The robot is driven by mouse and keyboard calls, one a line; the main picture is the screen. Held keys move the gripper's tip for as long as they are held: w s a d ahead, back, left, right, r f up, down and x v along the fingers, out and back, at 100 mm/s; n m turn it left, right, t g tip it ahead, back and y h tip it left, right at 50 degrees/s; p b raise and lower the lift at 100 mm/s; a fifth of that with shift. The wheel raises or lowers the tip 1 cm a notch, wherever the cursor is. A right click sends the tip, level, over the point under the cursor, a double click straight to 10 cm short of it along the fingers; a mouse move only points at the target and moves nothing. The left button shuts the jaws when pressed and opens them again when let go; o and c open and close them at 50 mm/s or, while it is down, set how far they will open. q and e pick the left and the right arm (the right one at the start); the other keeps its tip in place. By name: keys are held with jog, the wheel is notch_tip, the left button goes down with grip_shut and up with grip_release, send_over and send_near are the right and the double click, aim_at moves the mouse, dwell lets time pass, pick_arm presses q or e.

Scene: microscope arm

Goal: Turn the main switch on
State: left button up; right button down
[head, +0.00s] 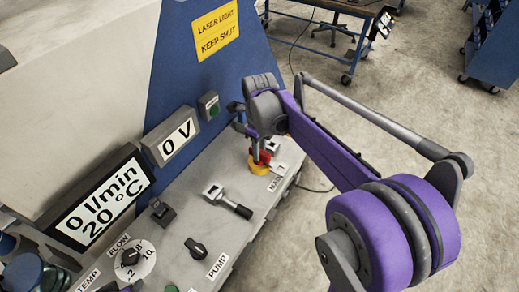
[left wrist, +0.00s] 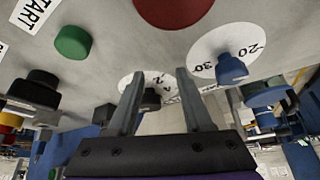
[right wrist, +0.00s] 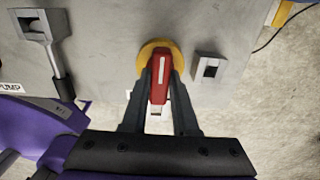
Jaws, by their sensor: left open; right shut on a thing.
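The main switch is a red handle (head: 262,157) on a round yellow base (head: 257,168), near the far end of the grey panel, by a MAIN label (head: 275,184). In the right wrist view the red handle (right wrist: 161,76), with a white line on it, lies between the fingers of my right gripper (right wrist: 160,72). The right gripper is shut on it, and the yellow base (right wrist: 148,48) shows behind. My left gripper (left wrist: 158,76) is open and empty in the left wrist view, its fingers pointing towards a panel with knobs.
Displays read 0 V (head: 179,136) and 0 l/min, 20 °C (head: 99,198). A yellow warning sign (head: 215,30) is on the blue wall.

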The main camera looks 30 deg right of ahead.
jog(key=c, duration=0.7)
grip_release()
pick_arm(q)
jog(key=shift+w+r+p, duration=0.15)
jog(key=shift+r+p, duration=0.15)
jog(key=shift+r, duration=0.1)
pick_arm(e)
notch_tip(320, 180, up, 11)
jog(key=shift+f, duration=0.1)
